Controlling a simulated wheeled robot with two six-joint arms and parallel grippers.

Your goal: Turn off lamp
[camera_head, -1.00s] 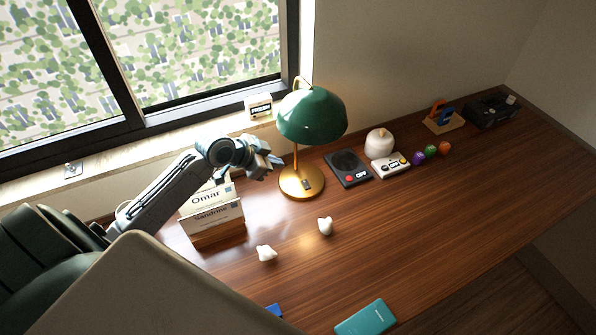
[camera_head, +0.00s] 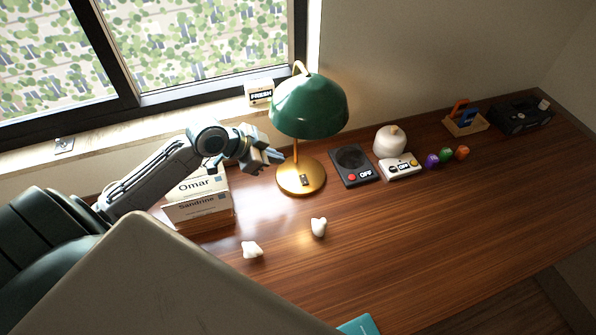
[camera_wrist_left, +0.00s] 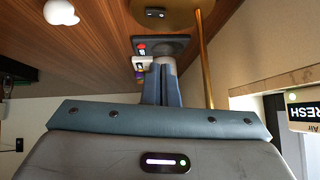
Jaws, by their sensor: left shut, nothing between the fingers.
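The lamp has a green dome shade (camera_head: 309,106), a thin brass pole and a round brass base (camera_head: 290,186) on the wooden desk. A warm glow shows on the wall and desk around it. A small dark switch (camera_head: 305,180) sits on the base; it also shows at the top of the left wrist view (camera_wrist_left: 155,13). My left gripper (camera_head: 279,158) is shut and empty, left of the pole and below the shade. In the left wrist view its fingers (camera_wrist_left: 163,82) are together, with the brass pole (camera_wrist_left: 203,62) beside them. My right gripper is out of view.
A card box (camera_head: 199,208) stands under my left forearm. Right of the lamp are a black OFF pad (camera_head: 349,158), a white OFF pad (camera_head: 400,171) and a white rounded object (camera_head: 390,141). Two white lumps (camera_head: 318,227) lie in front.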

